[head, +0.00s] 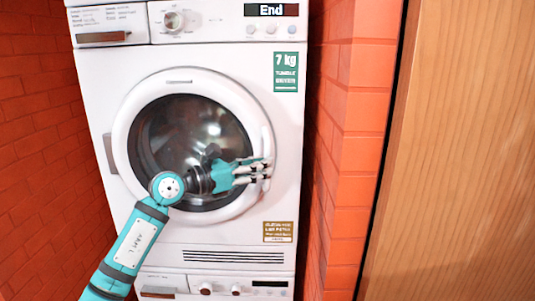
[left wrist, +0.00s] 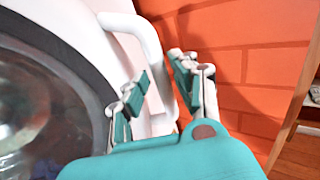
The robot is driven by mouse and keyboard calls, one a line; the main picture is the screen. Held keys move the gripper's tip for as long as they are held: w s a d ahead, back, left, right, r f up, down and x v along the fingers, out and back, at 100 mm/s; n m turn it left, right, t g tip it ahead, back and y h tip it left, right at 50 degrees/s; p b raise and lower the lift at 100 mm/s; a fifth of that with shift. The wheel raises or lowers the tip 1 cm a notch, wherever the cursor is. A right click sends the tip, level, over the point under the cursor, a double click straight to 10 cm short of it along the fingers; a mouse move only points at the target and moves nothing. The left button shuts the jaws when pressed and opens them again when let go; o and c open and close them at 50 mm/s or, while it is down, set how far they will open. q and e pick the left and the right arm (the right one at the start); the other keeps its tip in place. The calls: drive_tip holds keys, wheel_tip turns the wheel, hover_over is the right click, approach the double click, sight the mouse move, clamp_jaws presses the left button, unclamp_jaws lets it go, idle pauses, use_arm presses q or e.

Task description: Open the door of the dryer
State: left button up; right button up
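The white dryer (head: 125,225) stands in front of me with its round door (head: 119,140) shut. The door has a dark glass window and a white upright handle (head: 267,140) on its right side. My left gripper (head: 262,170) reaches across the window to the handle's lower part. In the left wrist view, the white handle bar (left wrist: 151,45) runs between the spread fingers of the left gripper (left wrist: 160,72), with a gap to the right finger. Whether the left finger touches the bar is unclear. The door's glass (left wrist: 30,115) fills the left side there. My right gripper is not in view.
Red brick walls stand close on the left (head: 40,140) and right (head: 350,130) of the dryer. A wooden panel (head: 460,150) is at far right. Another white appliance (head: 215,286) shows beneath the dryer. The dryer's display (head: 271,10) reads "End".

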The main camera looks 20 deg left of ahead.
use_arm(q)
drive_tip(key=shift+x, duration=1.35)
clamp_jaws()
drive_tip(key=shift+d, duration=0.1)
